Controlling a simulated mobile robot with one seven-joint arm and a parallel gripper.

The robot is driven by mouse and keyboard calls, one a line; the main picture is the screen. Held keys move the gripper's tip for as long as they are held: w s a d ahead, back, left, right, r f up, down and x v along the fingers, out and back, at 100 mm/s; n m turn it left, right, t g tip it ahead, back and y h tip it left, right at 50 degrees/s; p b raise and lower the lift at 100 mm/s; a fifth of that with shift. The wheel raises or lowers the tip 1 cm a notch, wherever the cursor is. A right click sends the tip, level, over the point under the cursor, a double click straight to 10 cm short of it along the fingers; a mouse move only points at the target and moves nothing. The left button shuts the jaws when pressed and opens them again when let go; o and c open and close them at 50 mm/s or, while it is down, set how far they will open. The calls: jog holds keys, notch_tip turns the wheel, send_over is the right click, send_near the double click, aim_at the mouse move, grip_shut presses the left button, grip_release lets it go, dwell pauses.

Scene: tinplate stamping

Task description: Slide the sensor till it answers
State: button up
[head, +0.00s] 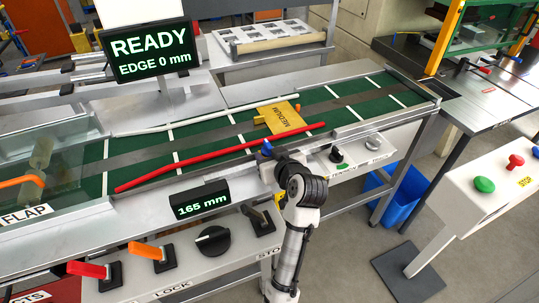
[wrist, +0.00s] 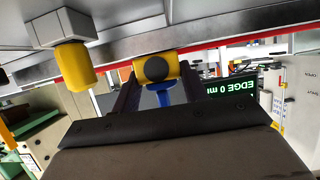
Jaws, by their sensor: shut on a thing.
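The sensor, a yellow barrel with a dark round face (wrist: 157,68) and a blue part (wrist: 166,97) below it, sits between my gripper's dark fingers in the wrist view. My gripper (wrist: 158,84) is shut on it; in the head view my gripper (head: 270,162) is at the conveyor's front rail, largely hidden by my own wrist, with a bit of blue showing. A yellow plate marked MEDIUM (head: 287,118) lies on the green belt just beyond. The big display (head: 149,50) reads READY, EDGE 0 mm. A small display (head: 201,199) reads 165 mm.
A red rod (head: 220,160) runs along the belt's front side, a white one (head: 205,114) behind. The wrist view shows another yellow cylinder (wrist: 75,65) on a grey block beside the sensor. Levers and a black knob (head: 212,240) are on the front panel. A blue bin (head: 392,195) stands below.

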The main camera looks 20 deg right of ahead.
jog(key=d, duration=0.4)
jog(key=shift+a, duration=0.1)
jog(key=o, duration=1.4)
jog(key=b+v, duration=0.2)
jog(key=v, duration=1.1)
jog(key=shift+s+r+b, duration=0.25)
jog(key=shift+s+b, duration=0.05)
jog(key=shift+b, duration=0.05)
